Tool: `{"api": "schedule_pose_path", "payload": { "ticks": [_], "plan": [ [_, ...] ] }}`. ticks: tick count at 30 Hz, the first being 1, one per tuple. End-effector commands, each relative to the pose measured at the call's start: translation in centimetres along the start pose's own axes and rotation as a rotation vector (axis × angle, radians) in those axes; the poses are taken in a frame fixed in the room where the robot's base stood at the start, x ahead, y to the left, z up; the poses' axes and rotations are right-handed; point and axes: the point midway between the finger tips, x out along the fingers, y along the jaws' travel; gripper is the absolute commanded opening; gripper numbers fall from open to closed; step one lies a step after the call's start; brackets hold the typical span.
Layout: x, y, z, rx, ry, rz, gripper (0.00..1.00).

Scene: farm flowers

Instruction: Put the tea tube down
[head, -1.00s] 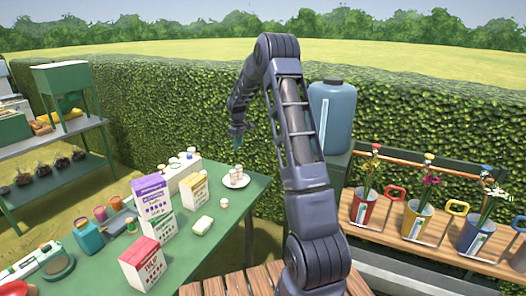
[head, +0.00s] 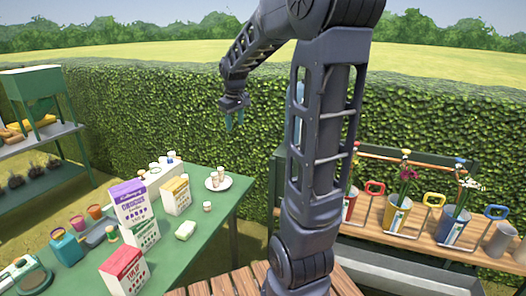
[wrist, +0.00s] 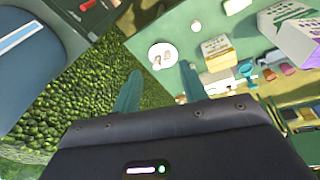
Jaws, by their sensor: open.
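My gripper (head: 234,122) is open and empty, raised in front of the hedge above the far end of the green table. Its two teal fingers spread apart in the wrist view (wrist: 160,90). A white plate (head: 226,187) lies on the table's far right corner, and it also shows beyond the fingers in the wrist view (wrist: 152,60). Small pale tubes with tan tops, likely the tea tubes (head: 215,181), stand on the plate. Another similar small tube (head: 207,206) stands on the table beside the plate. I cannot tell which one is the task's tube.
Flower pots (head: 396,218) stand on the wooden bench at right. Open air surrounds my gripper.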

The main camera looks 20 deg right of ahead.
Motion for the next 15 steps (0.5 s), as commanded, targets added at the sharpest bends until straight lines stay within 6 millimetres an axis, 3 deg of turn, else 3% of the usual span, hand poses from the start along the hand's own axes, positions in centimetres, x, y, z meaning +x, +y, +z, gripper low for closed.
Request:
{"api": "schedule_pose_path", "payload": {
  "ticks": [6,15],
  "plan": [
    [-3.2,-2.3,6.0,0.107,0.046,0.016,0.43],
    [-5.3,-5.7,14.0,0.256,0.108,0.023,0.43]
  ]
}}
